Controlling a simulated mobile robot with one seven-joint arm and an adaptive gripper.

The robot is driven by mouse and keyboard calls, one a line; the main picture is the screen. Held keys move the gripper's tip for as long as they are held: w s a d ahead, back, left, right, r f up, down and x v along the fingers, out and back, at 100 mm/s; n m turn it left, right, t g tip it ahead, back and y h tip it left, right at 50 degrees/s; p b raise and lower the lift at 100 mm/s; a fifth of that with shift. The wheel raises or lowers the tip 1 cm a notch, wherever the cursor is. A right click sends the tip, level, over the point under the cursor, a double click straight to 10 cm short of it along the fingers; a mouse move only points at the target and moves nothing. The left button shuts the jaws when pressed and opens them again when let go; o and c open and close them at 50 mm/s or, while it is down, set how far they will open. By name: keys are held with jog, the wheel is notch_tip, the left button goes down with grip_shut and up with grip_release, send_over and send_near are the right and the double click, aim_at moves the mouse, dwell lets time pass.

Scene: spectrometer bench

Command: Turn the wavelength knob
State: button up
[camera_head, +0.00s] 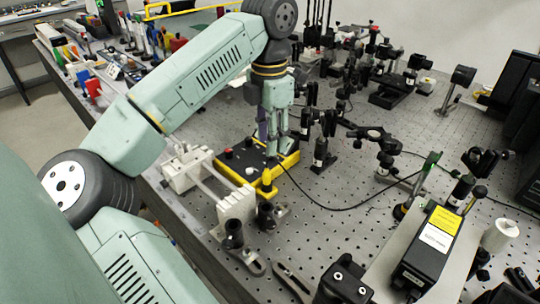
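A low black control box with yellow edges (236,166) sits on the perforated bench in the middle of the picture. Its top carries a small red knob or button (229,153) at the left and a small pale knob (250,171) near the front. I cannot tell which of these, if any, is the wavelength knob. My gripper (274,150) points down over the back right part of the box. Its fingers hide what lies beneath them. I cannot tell whether they touch anything or how wide they are apart.
White blocks (237,206) and a black post holder (233,234) stand in front of the box. Black optic mounts (320,152) stand close to its right. A black cable (330,207) runs rightward. A black device with a yellow label (432,243) stands at front right.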

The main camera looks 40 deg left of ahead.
jog(key=shift+f+b, duration=0.55)
jog(key=shift+f, duration=0.85)
jog(key=shift+c, duration=0.2)
grip_shut()
